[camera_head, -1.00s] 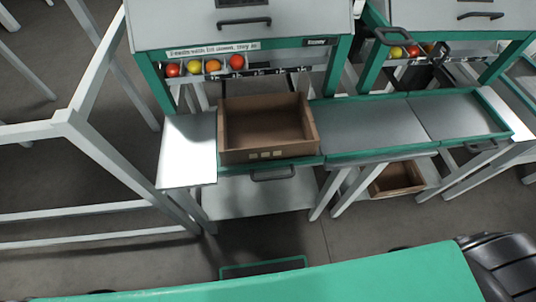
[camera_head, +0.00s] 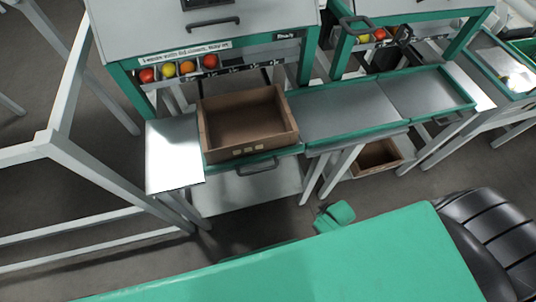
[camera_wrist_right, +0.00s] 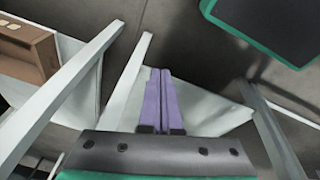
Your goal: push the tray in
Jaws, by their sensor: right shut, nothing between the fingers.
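An open, empty brown box (camera_head: 230,152) sits on the left station of the grey bench. Under its front edge is a green-rimmed tray front (camera_head: 222,166) with a dark handle (camera_head: 258,167); the box hides most of this tray. In the right wrist view, my right gripper (camera_wrist_right: 158,75) has its purple fingers together and empty. It points toward pale legs and a shelf, and the brown box (camera_wrist_right: 30,48) shows at the upper left, apart from the fingers. My left gripper is not in view.
Two grey tray surfaces with green rims (camera_head: 345,108) continue to the right. A small metal side table (camera_head: 174,155) stands left of the box. Another brown box (camera_head: 376,157) is on a lower shelf. Bench legs (camera_head: 322,177) stand below, and coloured balls (camera_head: 186,68) line the rack.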

